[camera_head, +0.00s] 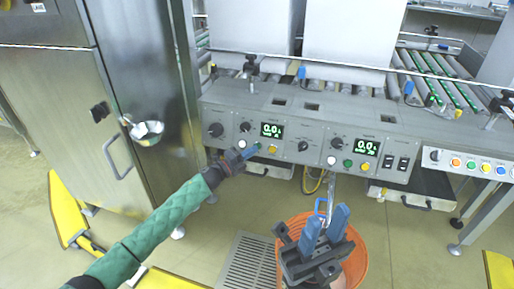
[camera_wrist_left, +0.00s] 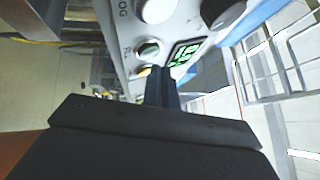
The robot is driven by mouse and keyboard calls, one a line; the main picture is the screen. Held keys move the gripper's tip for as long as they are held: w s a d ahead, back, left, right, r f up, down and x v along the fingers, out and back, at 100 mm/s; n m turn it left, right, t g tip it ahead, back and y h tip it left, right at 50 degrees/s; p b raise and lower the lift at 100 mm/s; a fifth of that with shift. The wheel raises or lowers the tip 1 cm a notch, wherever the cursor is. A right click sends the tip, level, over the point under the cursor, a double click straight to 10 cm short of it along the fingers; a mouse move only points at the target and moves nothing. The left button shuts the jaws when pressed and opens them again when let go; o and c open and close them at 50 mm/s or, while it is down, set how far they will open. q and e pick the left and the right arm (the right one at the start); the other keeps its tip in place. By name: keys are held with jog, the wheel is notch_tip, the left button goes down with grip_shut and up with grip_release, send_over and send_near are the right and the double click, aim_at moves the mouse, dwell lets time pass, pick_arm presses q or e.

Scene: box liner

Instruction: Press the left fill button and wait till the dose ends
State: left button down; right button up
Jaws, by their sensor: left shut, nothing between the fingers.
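The left dosing panel on the grey machine front has a green-lit display (camera_head: 271,130) that appears to read 0.0. Below it are a white button (camera_head: 245,127), a green button (camera_head: 259,146) and a yellow button (camera_head: 272,149). My left gripper (camera_head: 252,151) is shut and empty, its blue fingertips close to the green button. In the left wrist view the shut fingers (camera_wrist_left: 162,88) reach towards the panel, near its buttons and display (camera_wrist_left: 187,52); contact cannot be told. My right gripper (camera_head: 325,226) is above an orange bucket, with a metal rod between or behind its blue fingers.
The orange bucket (camera_head: 352,268) stands by a floor grate (camera_head: 250,262). A second panel with its own display (camera_head: 367,147) is to the right. White boxes or liners (camera_head: 350,40) stand on the machine.

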dwell(0.7)
pick_arm(q)
jog(key=shift+w, duration=0.15)
jog(key=shift+w+d+f, duration=0.1)
jog(key=shift+w+f, duration=0.05)
jog(key=shift+w, duration=0.1)
